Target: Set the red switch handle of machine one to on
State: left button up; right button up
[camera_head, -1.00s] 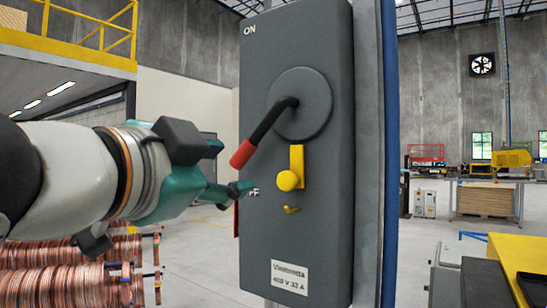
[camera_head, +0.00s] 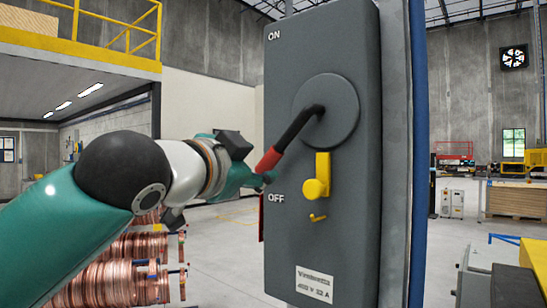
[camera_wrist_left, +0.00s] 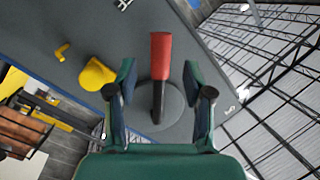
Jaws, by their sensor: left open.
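The switch handle, a black lever with a red grip (camera_head: 268,160), slants down and left from its round hub (camera_head: 340,105) toward the OFF label on the grey switch box (camera_head: 345,260). My left gripper (camera_head: 264,179) is at the lower end of the red grip. In the left wrist view the open gripper (camera_wrist_left: 160,82) has one finger on each side of the handle (camera_wrist_left: 160,55), with visible gaps on both sides. The red end reaches past the fingertips. In the head view the gripper's own body hides part of its fingers. My right gripper is not in view.
A yellow knob (camera_head: 317,182) and a small yellow hook (camera_head: 317,218) sit below the hub, close to the handle. The ON label (camera_head: 273,36) is at the box's top left. Copper coils (camera_head: 110,280) lie below my left arm.

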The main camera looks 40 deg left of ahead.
aim_at(266, 163)
pick_arm(q)
jog(key=w, duration=0.2)
jog(key=w+a+p, duration=0.1)
jog(key=w, duration=0.2)
jog(key=shift+w, duration=0.35)
jog(key=shift+c, duration=0.4)
grip_shut()
